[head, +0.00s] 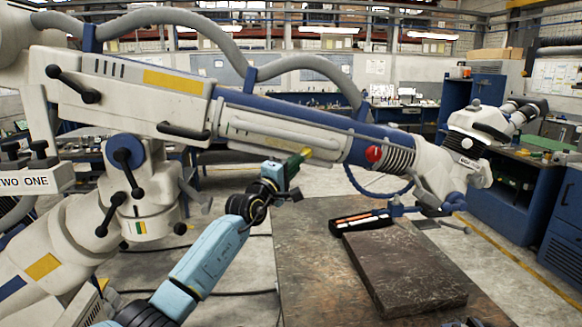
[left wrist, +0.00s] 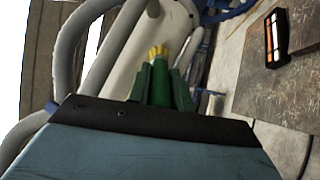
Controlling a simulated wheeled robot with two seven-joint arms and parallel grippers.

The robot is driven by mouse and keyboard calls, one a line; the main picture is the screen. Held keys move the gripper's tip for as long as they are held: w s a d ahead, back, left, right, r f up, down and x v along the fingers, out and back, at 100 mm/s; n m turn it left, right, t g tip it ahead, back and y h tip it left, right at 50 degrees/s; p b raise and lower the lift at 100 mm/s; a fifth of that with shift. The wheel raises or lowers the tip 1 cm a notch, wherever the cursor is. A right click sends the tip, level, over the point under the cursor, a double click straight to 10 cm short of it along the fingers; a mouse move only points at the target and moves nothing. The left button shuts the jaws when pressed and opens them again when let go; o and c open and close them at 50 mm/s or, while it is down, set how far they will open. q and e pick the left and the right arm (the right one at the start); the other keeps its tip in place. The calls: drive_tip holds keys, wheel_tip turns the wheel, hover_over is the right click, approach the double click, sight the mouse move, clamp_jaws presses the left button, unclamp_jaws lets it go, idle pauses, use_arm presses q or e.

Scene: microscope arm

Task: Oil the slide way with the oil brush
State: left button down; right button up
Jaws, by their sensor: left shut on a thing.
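The oil brush (head: 294,167) has a green body and a yellow bristle tip. My left gripper (head: 284,178) is shut on it and holds it up under the microscope arm. In the left wrist view the brush (left wrist: 160,84) stands between the fingers, bristles pointing away. The slide way (head: 265,129) appears to be the pale, grooved stretch of the boom between the white housing and the blue tube. The bristle tip overlaps its lower edge in the head view; I cannot tell whether they touch. My right gripper is not in view.
A dark table (head: 310,255) stands below, bearing a brown stone-like slab (head: 410,268) and a black tray (head: 350,222) with orange and white items. A red knob (head: 374,154) sits on the boom. The microscope head (head: 480,130) is at right. Blue cabinets stand farther back.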

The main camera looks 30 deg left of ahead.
use_arm(q)
drive_tip(key=shift+s+d+f+p, duration=0.35)
drive_tip(key=shift+s+p, duration=0.15)
drive_tip(key=shift+p, duration=0.1)
drive_tip(key=shift+s+d+f+p, duration=0.4)
drive_tip(key=shift+s+f+p, duration=0.2)
drive_tip(key=shift+s, duration=0.25)
drive_tip(key=shift+s+d+f+p, duration=0.45)
drive_tip(key=shift+s+f, duration=0.2)
drive_tip(key=shift+s, duration=0.2)
drive_tip(key=shift+s+d+f+p, duration=0.25)
drive_tip(key=shift+s+f, duration=0.2)
drive_tip(key=shift+s, duration=0.1)
drive_tip(key=shift+s+d+f+p, duration=0.25)
drive_tip(key=shift+s+f, duration=0.15)
drive_tip(key=shift+s, duration=0.15)
drive_tip(key=shift+w, duration=0.1)
drive_tip(key=shift+w+a+r+b, duration=0.55)
drive_tip(key=shift+w+r, duration=0.2)
drive_tip(key=shift+w, duration=0.15)
drive_tip(key=shift+w+a+r+b, duration=0.5)
drive_tip(key=shift+w+r+b, duration=0.15)
drive_tip(key=shift+w, duration=0.3)
drive_tip(key=shift+w+a+r+b, duration=0.5)
drive_tip(key=shift+w+r, duration=0.3)
drive_tip(key=shift+w, duration=0.1)
